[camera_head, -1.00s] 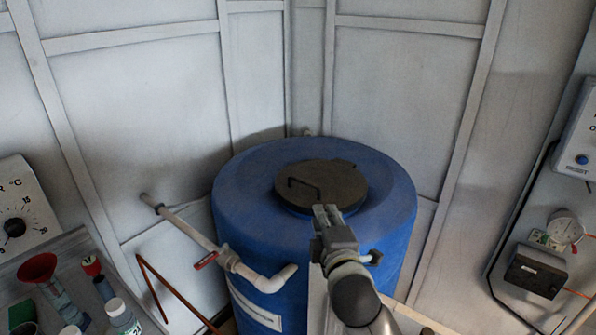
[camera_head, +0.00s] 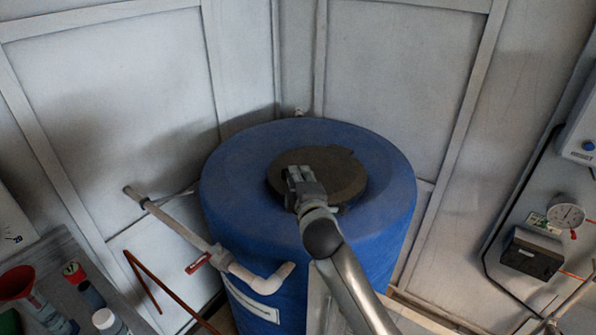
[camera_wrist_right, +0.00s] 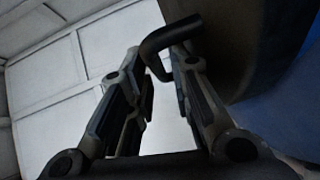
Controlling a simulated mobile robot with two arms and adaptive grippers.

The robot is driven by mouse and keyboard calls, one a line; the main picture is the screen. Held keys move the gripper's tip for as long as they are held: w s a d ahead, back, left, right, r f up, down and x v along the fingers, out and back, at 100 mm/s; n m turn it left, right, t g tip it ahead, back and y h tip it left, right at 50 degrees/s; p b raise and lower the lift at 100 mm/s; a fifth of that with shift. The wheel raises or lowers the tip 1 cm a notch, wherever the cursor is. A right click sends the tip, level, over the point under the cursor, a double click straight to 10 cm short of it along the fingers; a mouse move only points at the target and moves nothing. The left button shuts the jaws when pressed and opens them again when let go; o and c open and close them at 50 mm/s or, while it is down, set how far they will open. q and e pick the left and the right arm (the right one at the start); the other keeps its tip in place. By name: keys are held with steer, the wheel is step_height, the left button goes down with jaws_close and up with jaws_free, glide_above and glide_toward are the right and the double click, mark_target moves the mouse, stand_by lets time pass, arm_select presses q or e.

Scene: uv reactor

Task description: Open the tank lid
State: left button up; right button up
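The blue tank (camera_head: 240,215) stands in the corner with its round dark lid (camera_head: 345,172) lying flat on top. My right gripper (camera_head: 296,175) is over the left part of the lid and hides the lid's handle in the head view. In the right wrist view, the dark bent handle (camera_wrist_right: 170,38) is at the fingertips, with its bent end between the two fingers. The right gripper (camera_wrist_right: 155,75) is open there, with a gap between its fingers. I cannot tell whether a finger touches the handle. My left gripper is not in view.
A pale pipe (camera_head: 180,228) with a red valve handle (camera_head: 198,263) runs to the tank's left side. A red funnel (camera_head: 17,283) and bottles stand at the lower left. A black box (camera_head: 532,254) and a gauge (camera_head: 567,217) are on the right wall.

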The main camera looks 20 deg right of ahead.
steer(key=shift+w+d, duration=0.1)
steer(key=shift+w, duration=0.6)
steer(key=shift+w+f, duration=0.15)
steer(key=shift+w, duration=0.2)
jaws_close()
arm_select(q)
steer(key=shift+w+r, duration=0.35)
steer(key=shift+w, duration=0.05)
